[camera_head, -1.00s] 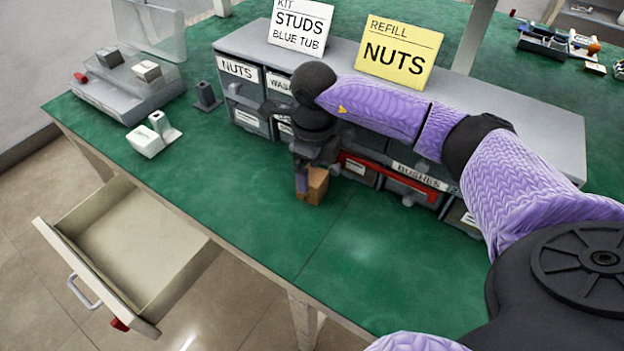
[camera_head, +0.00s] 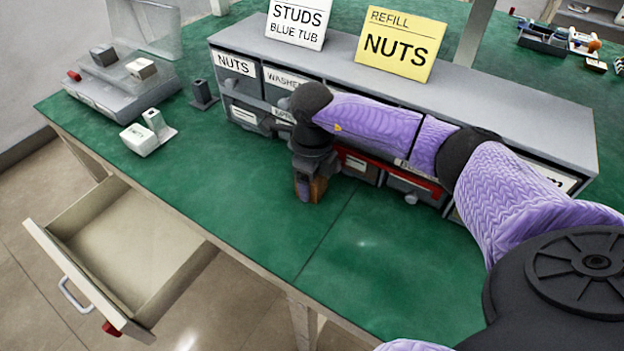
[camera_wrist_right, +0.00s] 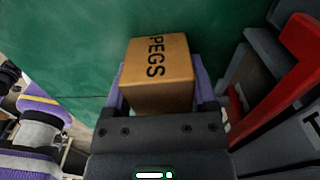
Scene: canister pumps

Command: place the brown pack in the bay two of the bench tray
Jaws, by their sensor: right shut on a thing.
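The brown pack (camera_head: 321,188) is a small box marked PEGS, on or just above the green bench in front of the grey bin rack. In the right wrist view the pack (camera_wrist_right: 158,80) sits between the purple fingers of my right gripper (camera_wrist_right: 158,95). My right gripper (camera_head: 308,192) is shut on it and hides much of it in the head view. I cannot tell whether the pack touches the bench. A grey tray (camera_head: 128,107) with blocks and a raised clear lid stands at the far left; I cannot tell its bay numbers. My left gripper is out of view.
The grey rack (camera_head: 500,105) of labelled bins stands close behind the gripper, with a red bar (camera_wrist_right: 290,85) along its front. A white block (camera_head: 140,139) and a dark holder (camera_head: 203,95) stand on the left. An open drawer (camera_head: 130,240) juts out below. The front bench is clear.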

